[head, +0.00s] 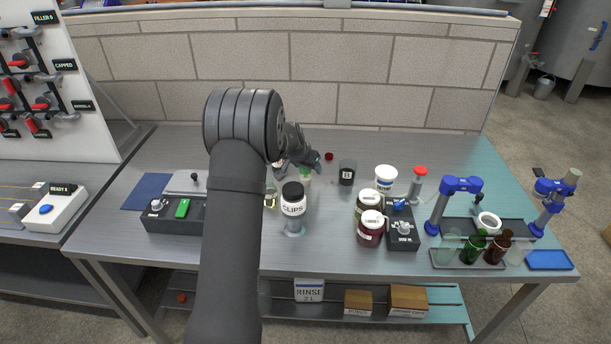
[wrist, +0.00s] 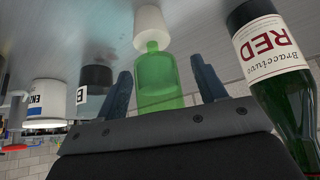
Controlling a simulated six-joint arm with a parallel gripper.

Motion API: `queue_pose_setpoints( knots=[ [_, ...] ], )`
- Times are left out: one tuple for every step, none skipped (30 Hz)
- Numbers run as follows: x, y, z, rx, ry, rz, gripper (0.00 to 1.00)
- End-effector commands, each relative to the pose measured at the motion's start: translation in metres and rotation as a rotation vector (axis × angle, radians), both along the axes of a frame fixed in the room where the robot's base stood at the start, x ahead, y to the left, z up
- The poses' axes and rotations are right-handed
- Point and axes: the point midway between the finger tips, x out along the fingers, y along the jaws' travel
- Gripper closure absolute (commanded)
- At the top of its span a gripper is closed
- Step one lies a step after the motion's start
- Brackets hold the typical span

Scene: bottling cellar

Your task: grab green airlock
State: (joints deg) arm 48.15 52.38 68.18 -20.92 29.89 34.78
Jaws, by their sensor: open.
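The green airlock (wrist: 158,80), a translucent green body with a white end, shows in the wrist view between the two fingers of my gripper (wrist: 163,88). The fingers are apart, with a visible gap on either side of it. In the head view a small green part of the airlock (head: 305,173) shows just below my gripper (head: 308,163), partly hidden by it. My gripper is open, low over the middle of the bench. The exact depth between the fingers and the airlock is hard to tell.
A dark bottle labelled RED (wrist: 270,60) stands close to the right finger in the wrist view. A black-lidded jar (wrist: 95,88) is near the left finger. The CLIPS jar (head: 293,207) stands in front of my gripper. A dark jar (head: 347,172) is to its right.

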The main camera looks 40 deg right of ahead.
Motion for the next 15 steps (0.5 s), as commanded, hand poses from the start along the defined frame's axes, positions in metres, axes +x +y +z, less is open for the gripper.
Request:
queue_pose_setpoints(
  knots=[
    [0.0,0.0,0.0001,0.0,0.0,0.0,0.36],
    [0.0,0.0,0.0001,0.0,0.0,0.0,0.4],
    [-0.0002,0.0001,0.0001,0.0,0.0,0.0,0.48],
    [0.0,0.0001,0.0002,0.0,0.0,0.0,0.53],
    [-0.0001,0.0002,0.0001,0.0,0.0,0.0,0.59],
    [-0.0001,0.0002,0.0001,0.0,0.0,0.0,0.67],
    [-0.0001,0.0001,0.0003,0.0,0.0,0.0,0.73],
    [-0.0001,0.0001,0.0003,0.0,0.0,0.0,0.79],
    [-0.0001,0.0002,0.0002,0.0,0.0,0.0,0.83],
    [-0.0001,0.0001,0.0004,0.0,0.0,0.0,0.83],
    [-0.0001,0.0001,0.0004,0.0,0.0,0.0,0.83],
    [-0.0001,0.0002,0.0005,0.0,0.0,0.0,0.83],
    [-0.0001,0.0002,0.0005,0.0,0.0,0.0,0.83],
    [0.0,0.0001,0.0005,0.0,0.0,0.0,0.83],
    [-0.0001,0.0001,0.0006,0.0,0.0,0.0,0.83]
  ],
)
